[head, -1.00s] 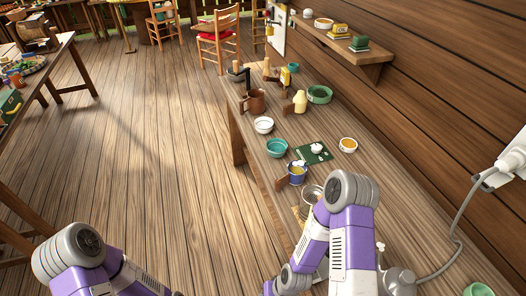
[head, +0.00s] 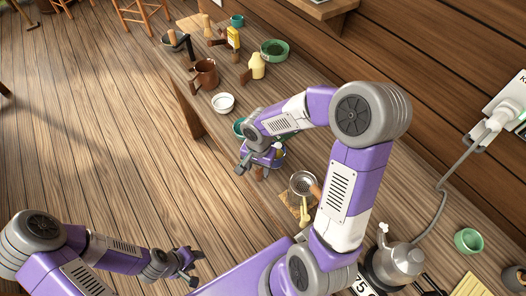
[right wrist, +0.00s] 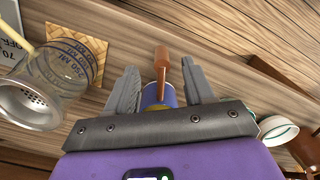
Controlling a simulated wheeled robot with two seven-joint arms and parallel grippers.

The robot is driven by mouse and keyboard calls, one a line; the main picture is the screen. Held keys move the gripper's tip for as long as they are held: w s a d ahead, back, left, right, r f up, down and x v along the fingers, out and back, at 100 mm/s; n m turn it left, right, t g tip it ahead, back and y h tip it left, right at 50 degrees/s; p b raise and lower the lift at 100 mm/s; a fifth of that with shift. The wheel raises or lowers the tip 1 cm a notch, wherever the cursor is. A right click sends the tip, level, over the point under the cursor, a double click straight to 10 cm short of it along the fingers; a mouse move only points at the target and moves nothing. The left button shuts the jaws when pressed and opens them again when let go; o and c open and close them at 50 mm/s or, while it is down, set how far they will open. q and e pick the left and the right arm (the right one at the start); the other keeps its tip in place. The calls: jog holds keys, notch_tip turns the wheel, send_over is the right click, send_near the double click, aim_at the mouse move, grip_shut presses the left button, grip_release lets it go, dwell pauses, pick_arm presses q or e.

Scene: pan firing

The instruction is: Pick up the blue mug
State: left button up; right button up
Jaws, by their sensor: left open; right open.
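The blue mug (right wrist: 149,94) shows in the right wrist view between the fingers of my right gripper (right wrist: 158,80). Its brown wooden handle (right wrist: 161,60) points up along the gap. The gripper is open and I cannot tell whether a finger touches the mug. My left gripper (head: 190,264) is open and empty, over the floor to the left of the table.
A metal strainer (head: 302,183) stands close to the right gripper; a glass measuring jar (right wrist: 68,68) shows in the right wrist view. A white bowl (head: 223,103), brown mug (head: 205,75) and green bowl (head: 274,50) stand further back. A kettle (head: 400,262) is at the lower right.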

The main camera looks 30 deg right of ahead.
aim_at(258, 172)
jog(key=shift+w+d+r, duration=0.2)
jog(key=shift+d+r, duration=0.05)
jog(key=shift+d, duration=0.1)
jog(key=shift+f, duration=0.4)
notch_tip(258, 172, down, 6)
jog(key=shift+w+a+f+b, duration=0.1)
jog(key=shift+a+f+b, duration=0.05)
jog(key=shift+b, duration=0.6)
grip_shut()
